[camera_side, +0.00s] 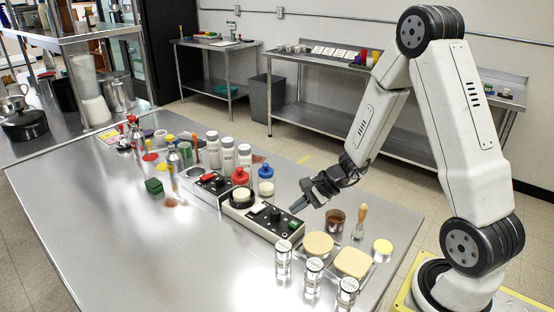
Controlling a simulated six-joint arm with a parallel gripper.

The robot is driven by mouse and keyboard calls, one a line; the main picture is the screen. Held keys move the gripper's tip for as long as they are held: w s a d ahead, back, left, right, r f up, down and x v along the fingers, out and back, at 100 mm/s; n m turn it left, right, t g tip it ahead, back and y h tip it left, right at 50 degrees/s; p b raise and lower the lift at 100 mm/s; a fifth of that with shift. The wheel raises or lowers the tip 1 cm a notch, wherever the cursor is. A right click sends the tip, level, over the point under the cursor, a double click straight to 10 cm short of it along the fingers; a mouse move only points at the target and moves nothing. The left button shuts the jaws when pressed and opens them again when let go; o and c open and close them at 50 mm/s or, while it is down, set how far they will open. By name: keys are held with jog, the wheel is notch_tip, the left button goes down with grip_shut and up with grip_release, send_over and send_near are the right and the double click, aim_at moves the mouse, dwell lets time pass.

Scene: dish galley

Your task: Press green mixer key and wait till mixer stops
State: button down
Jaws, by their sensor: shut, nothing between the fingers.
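The mixer (262,218) is a long, low unit on the steel table, with a pale round top (241,195) at its left end and dark knobs on its panel. The green key (293,224) is at the right end of the panel. My gripper (296,208) is shut and empty, its tips pointing down and left. In the picture the tips are just above the green key; I cannot tell the exact gap. I cannot tell whether the mixer is running.
A similar unit with a red switch (208,178) stands behind left. Red (240,176) and blue (266,172) capped containers stand behind the mixer. Clear jars (283,258), round and square pale lids (318,244), a brown cup (335,220) and a brush (360,220) stand right. The table's front left is clear.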

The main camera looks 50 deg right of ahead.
aim_at(289, 222)
jog(key=shift+f, duration=0.85)
jog(key=shift+f, duration=0.9)
dwell(2.5)
jog(key=shift+r, duration=0.9)
jog(key=shift+r, duration=0.15)
jog(key=shift+r, duration=2.35)
